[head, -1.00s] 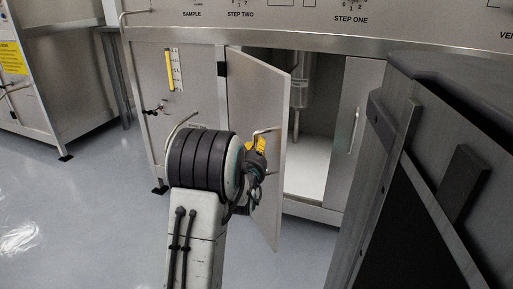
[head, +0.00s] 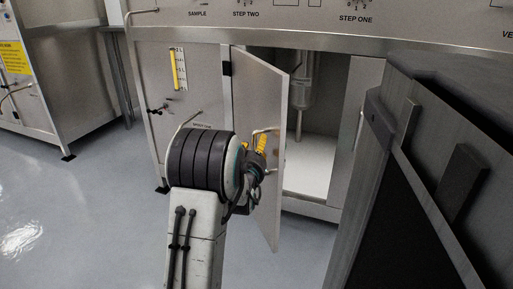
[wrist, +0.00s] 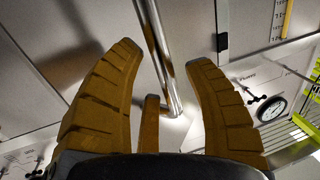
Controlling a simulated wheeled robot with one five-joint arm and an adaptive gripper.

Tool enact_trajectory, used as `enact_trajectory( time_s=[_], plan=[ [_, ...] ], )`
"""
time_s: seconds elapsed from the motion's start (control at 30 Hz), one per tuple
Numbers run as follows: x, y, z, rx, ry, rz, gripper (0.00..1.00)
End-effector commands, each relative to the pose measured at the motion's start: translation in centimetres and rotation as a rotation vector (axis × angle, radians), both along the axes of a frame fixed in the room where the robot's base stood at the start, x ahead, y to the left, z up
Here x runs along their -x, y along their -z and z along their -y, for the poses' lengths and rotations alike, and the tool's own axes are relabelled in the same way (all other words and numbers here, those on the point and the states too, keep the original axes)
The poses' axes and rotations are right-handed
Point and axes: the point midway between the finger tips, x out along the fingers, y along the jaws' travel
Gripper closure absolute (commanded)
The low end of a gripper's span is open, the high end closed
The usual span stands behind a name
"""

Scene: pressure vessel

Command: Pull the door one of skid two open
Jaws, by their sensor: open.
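The left cabinet door (head: 262,95) of the steel skid stands swung outward on its left hinge. The cabinet interior (head: 312,150) shows behind it, with a white floor and a metal cylinder. My gripper (head: 262,150) is at the door's front edge, partly hidden behind my wrist. In the wrist view my gripper (wrist: 165,75) is open, with its yellow-brown fingers spread on either side of the door's metal bar handle (wrist: 158,50). I cannot tell whether a finger touches the handle. The handle's upper end also shows in the head view (head: 268,130).
A second door (head: 360,110) with a handle stands to the right. A dark grey cabinet-like body (head: 450,120) fills the right side. Another steel skid (head: 60,85) stands at the left. The floor (head: 90,220) at the left front is clear. A gauge (wrist: 271,108) shows in the wrist view.

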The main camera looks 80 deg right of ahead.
Motion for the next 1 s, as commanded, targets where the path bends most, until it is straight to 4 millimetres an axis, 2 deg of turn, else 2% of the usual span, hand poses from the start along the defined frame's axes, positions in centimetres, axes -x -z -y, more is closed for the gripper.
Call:
enact_trajectory(
  time_s=[0.27,0.7,1.0],
  plan=[
    [-0.1,-0.5,-0.4,0.012,-0.001,-0.001,0.5],
    [-0.2,-0.2,-5.3,0.003,0.0,0.0,0.5],
    [-0.3,-0.1,-7.3,0.0,0.001,0.0,0.5]
  ],
)
